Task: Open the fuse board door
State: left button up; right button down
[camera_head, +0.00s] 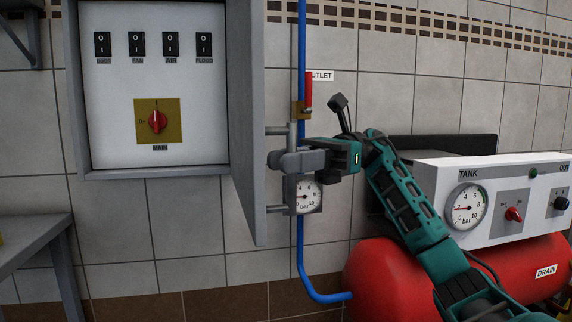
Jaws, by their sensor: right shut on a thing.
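The fuse board (72,90) is a grey box on the tiled wall at the left, with its white panel of several black switches and a red MAIN knob (157,121) in plain view. Its grey door (246,110) is hinged on the box's right side and stands swung well out from the wall, seen almost edge-on. A grey bar handle (279,209) sticks out from the door's right face. My right gripper (284,161) is shut on the handle's upright bar and hides its middle. My left gripper is out of view.
Just right of the handle run a blue pipe (302,260), a red valve lever (308,88) and a pressure gauge (306,196). A red tank (385,275) with a white TANK panel (500,170) stands at the right. A grey table (35,243) is at lower left.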

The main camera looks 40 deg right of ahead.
dwell(0.3)
jog(key=c, duration=1.2)
grip_release()
jog(key=shift+o, duration=0.2)
jog(key=shift+d, duration=0.1)
jog(key=s+d+p, duration=0.1)
jog(key=d+p, duration=0.1)
jog(key=d, duration=1)
jog(key=shift+s+d, duration=0.35)
jog(key=shift+d, duration=0.05)
